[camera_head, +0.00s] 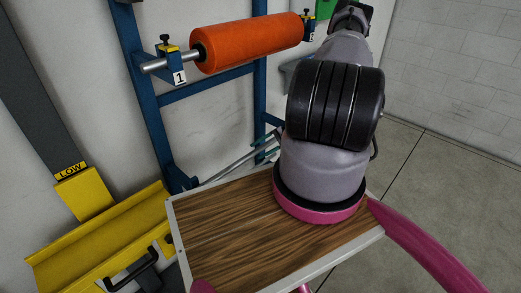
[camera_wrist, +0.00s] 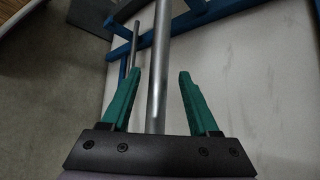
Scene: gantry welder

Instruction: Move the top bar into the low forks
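An orange roll (camera_head: 245,43) sits on a grey steel bar (camera_head: 154,66), held high in the blue rack's clamps; the left clamp is marked 1. My gripper (camera_head: 268,147) is low beside the rack, mostly hidden behind my arm. In the wrist view my gripper (camera_wrist: 159,95) has its green fingers spread wide. A bare grey steel bar (camera_wrist: 157,75) runs between them, with a gap to each finger. A thin grey bar (camera_head: 228,169) also shows low in the head view, just left of the fingers. Whether that is the same bar is unclear. The low forks cannot be clearly made out.
The blue rack (camera_head: 152,118) stands by the pale wall. A yellow trough (camera_head: 105,235) and a yellow block labelled LOW (camera_head: 84,195) are at the lower left. A second bar (camera_wrist: 134,47) lies farther off in the wrist view. Tiled floor (camera_head: 430,180) is clear at right.

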